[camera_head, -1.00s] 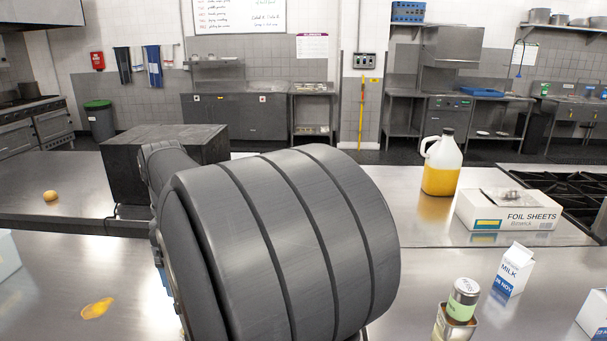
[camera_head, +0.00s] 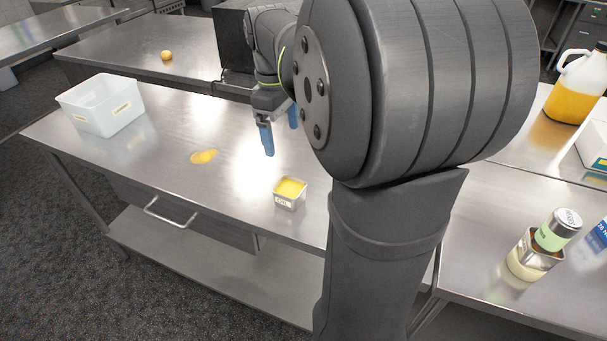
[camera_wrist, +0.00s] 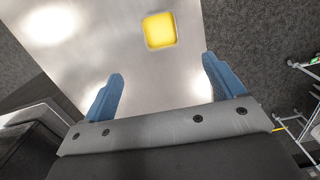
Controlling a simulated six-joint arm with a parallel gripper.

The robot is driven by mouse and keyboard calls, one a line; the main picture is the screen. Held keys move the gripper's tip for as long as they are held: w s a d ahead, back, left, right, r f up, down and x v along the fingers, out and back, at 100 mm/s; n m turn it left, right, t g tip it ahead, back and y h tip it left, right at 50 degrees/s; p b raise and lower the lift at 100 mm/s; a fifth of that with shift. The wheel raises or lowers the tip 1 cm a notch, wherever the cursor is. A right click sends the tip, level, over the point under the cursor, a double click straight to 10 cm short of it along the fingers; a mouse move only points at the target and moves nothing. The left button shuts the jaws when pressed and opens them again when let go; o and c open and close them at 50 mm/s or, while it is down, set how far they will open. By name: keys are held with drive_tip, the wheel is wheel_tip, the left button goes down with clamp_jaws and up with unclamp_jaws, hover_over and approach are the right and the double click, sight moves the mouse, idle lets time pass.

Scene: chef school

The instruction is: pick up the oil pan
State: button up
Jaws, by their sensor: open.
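The oil pan (camera_head: 287,203) is a small square metal container filled with yellow oil. It stands upright on the steel table, near its front edge. It also shows in the wrist view (camera_wrist: 161,46), top centre, beyond the fingertips. My gripper (camera_head: 280,137) has blue fingers, is open and empty, and hangs above the table behind and slightly left of the pan, apart from it. In the wrist view the two fingers of my gripper (camera_wrist: 163,72) are wide apart with nothing between them.
A white plastic bin (camera_head: 103,106) stands at the table's left end. At right are a metal tin (camera_head: 527,262) with a green-banded shaker (camera_head: 558,230) and an oil jug (camera_head: 577,85). Table around the pan is clear.

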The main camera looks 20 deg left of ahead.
sight(290, 191)
drive_tip(key=shift+h, duration=0.3)
drive_tip(key=f, duration=0.6)
drive_tip(key=d+f, duration=0.1)
drive_tip(key=f, duration=1.1)
drive_tip(key=shift+s+d+f, duration=0.1)
drive_tip(key=shift+d+f, duration=0.05)
drive_tip(key=shift+d, duration=0.15)
drive_tip(key=shift+c, duration=0.5)
drive_tip(key=c, duration=1.2)
drive_tip(key=shift+o, duration=0.2)
